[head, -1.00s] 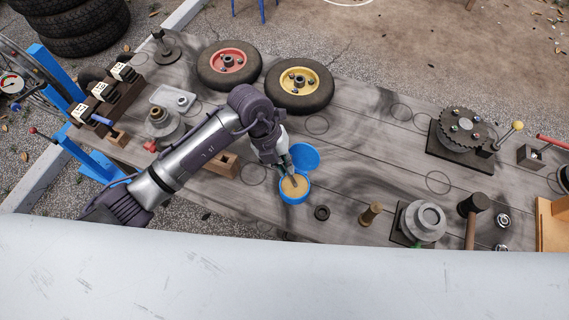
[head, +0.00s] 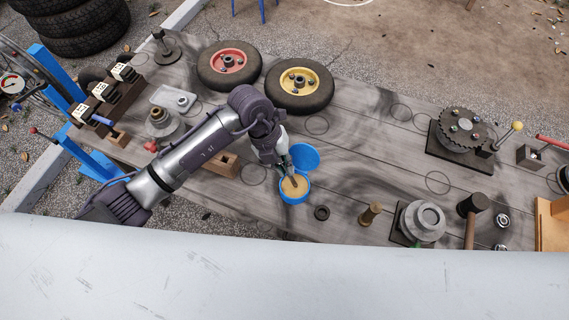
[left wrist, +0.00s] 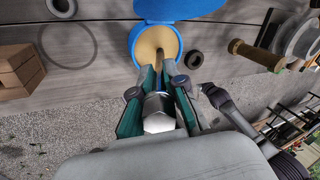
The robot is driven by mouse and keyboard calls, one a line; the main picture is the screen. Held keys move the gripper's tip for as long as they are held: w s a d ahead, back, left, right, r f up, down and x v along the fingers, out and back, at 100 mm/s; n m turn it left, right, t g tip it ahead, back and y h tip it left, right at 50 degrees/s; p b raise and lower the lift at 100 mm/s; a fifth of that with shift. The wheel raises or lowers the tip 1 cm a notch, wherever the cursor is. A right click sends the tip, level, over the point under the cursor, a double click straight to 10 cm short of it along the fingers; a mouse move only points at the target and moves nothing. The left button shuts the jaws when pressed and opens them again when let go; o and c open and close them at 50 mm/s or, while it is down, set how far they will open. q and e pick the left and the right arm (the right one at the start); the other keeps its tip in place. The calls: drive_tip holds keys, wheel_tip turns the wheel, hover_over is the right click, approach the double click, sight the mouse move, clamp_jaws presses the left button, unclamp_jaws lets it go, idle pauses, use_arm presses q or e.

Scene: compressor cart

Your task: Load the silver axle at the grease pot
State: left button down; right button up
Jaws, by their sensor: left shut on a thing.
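The blue grease pot (head: 296,194) stands open on the bench, with tan grease inside and its blue lid (head: 304,157) beside it; it also shows at the top of the left wrist view (left wrist: 134,50). My left gripper (head: 286,168) is above the pot, its fingers (left wrist: 158,88) shut on the silver axle (left wrist: 157,112), whose bright hexagonal end faces the wrist camera. The axle's thin far end reaches over the pot's rim to the grease (left wrist: 162,62). How deep it sits is hard to tell. My right gripper is not in view.
A small dark ring (head: 322,213) lies right of the pot. A brass-coloured peg (head: 370,213), a grey round fixture (head: 424,222) and a mallet (head: 472,207) stand farther right. Red-hubbed (head: 229,65) and yellow-hubbed (head: 300,87) wheels lie behind.

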use_arm(q)
drive_tip(key=shift+r+p, duration=2.65)
drive_tip(key=shift+r, duration=0.85)
